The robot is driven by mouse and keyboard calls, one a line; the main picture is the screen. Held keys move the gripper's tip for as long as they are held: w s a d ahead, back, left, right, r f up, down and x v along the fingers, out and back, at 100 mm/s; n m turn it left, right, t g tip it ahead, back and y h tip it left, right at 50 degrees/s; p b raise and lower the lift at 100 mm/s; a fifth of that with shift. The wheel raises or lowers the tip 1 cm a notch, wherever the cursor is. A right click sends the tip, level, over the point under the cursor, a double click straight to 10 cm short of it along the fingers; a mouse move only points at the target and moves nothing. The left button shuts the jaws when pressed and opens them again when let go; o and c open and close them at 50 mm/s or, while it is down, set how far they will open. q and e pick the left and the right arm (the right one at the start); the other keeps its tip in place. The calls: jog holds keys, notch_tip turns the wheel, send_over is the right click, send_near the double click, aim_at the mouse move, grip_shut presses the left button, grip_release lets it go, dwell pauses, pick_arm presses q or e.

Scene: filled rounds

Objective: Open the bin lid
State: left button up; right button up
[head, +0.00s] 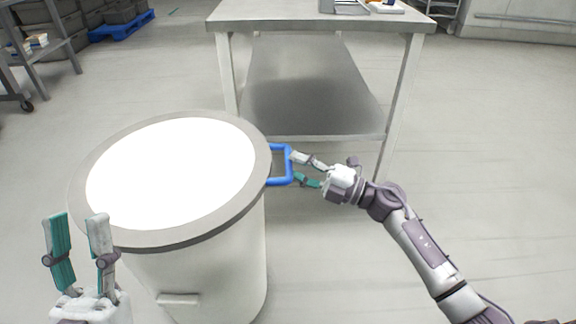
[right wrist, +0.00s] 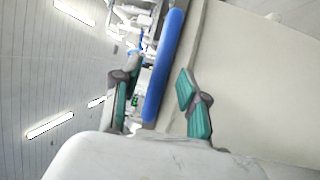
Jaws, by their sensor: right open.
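A round light-grey bin (head: 215,270) stands at the left in the head view. Its lid has a grey rim (head: 91,172) and a bright white top, and lies flat on the bin. A blue loop handle (head: 279,148) sticks out from the lid's right side. My right gripper (head: 297,167) is open at the handle's outer bar. In the right wrist view the blue bar (right wrist: 170,55) runs between the two open fingers (right wrist: 155,85); contact cannot be told. My left gripper (head: 78,218) is open and empty, near the bin's front left.
A metal table (head: 318,18) with a lower shelf stands behind the bin, with a few items on top. A rack (head: 40,52) and dark crates on a blue pallet (head: 122,27) are at the far left. The floor to the right is clear.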

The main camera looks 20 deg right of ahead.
jog(key=shift+x, duration=1.25)
grip_shut()
